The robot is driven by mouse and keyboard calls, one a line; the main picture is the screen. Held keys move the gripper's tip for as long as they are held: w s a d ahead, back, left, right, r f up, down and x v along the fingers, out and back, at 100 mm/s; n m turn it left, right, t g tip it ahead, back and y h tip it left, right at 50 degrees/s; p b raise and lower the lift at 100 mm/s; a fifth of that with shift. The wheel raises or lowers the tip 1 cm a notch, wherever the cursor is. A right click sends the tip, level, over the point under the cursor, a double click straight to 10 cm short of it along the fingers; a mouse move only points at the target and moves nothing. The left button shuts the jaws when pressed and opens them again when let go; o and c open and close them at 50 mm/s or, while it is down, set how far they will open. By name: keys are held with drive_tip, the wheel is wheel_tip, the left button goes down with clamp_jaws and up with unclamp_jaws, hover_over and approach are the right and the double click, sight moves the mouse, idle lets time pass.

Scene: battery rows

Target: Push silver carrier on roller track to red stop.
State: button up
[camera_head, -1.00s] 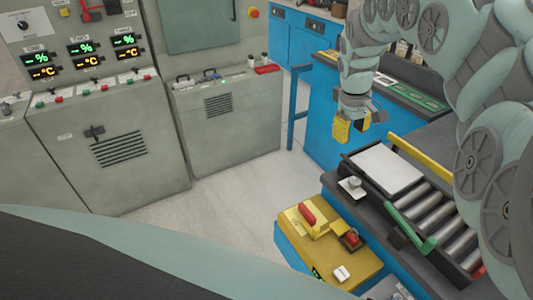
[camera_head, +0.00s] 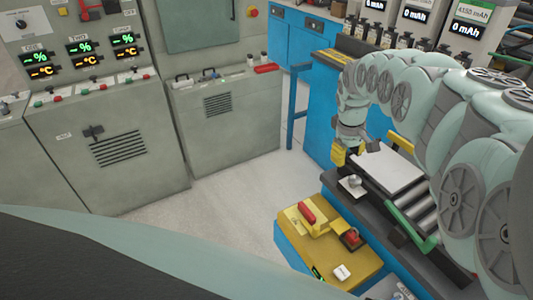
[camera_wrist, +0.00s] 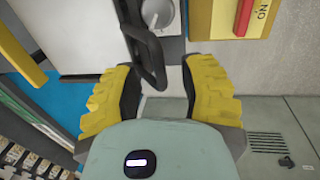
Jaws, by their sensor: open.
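The silver carrier (camera_head: 392,168) is a pale flat plate at the left end of the roller track (camera_head: 424,204). It also shows at upper left in the wrist view (camera_wrist: 78,38). My gripper (camera_head: 345,155) is low at the carrier's left end. In the wrist view my gripper (camera_wrist: 160,68) has its yellow fingers spread. A dark loop handle (camera_wrist: 150,62) beside the carrier's edge reaches between them, and I cannot tell whether they touch it. The red stop is not seen; my arm hides the track's far part.
A green bar (camera_head: 411,228) lies along the track's near side. A round knob (camera_head: 353,181) stands close to the carrier. A yellow box (camera_head: 325,240) with a red handle is in front. A yellow piece (camera_head: 401,143) shows behind the carrier. Open floor lies left.

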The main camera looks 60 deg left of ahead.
drive_tip(key=shift+f, duration=0.25)
clamp_jaws()
idle(0.4)
idle(0.5)
